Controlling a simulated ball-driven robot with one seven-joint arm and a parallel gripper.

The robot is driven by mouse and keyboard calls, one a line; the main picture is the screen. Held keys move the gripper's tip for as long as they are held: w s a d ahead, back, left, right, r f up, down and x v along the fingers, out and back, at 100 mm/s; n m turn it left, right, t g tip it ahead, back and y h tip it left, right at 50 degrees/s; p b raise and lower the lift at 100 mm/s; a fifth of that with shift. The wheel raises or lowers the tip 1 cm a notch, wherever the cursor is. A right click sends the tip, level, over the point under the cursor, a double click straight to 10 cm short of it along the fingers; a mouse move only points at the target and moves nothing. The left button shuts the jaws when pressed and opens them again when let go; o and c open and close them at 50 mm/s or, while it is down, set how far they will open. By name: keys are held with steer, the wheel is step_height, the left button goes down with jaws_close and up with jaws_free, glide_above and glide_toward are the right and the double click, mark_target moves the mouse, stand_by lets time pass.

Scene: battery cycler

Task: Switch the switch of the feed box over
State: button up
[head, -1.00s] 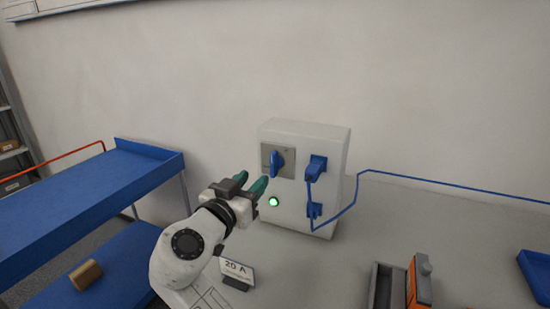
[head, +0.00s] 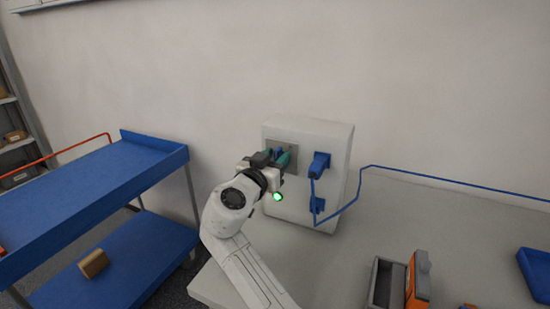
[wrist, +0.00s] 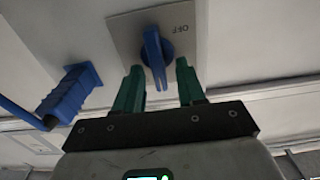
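The feed box (head: 332,140) is a white box standing on the grey table against the wall. Its blue rotary switch (wrist: 155,55) sits on a grey plate (wrist: 123,32) marked OFF, seen upside down in the wrist view. In the head view my gripper mostly hides the switch. My gripper (wrist: 159,78) is open, its two green fingers (head: 282,158) pointing at the plate, one on either side of the switch handle. Gaps show between handle and fingers in the wrist view. A green lamp (head: 278,197) is lit below the switch.
A blue plug (head: 319,165) with a blue cable (head: 420,177) is in the box right of the switch; a lower blue connector (head: 317,205) also shows. An orange and grey item (head: 418,282) and a blue tray (head: 536,272) lie right. A blue cart (head: 100,190) stands left.

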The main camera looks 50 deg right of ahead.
jaws_close()
stand_by(0.5)
steer(key=shift+w+a+f+n+p, duration=0.2)
steer(key=shift+n+p, duration=0.55)
steer(key=shift+n, duration=2.25)
steer(key=shift+w+a+f+n+p, duration=0.1)
steer(key=shift+w+f+n+p, duration=0.45)
steer(key=shift+n, duration=2.45)
steer(key=shift+w+a+f+n+p, duration=0.1)
steer(key=shift+n+p, duration=0.85)
steer(key=shift+n, duration=2.05)
jaws_free()
steer(key=shift+d, duration=0.1)
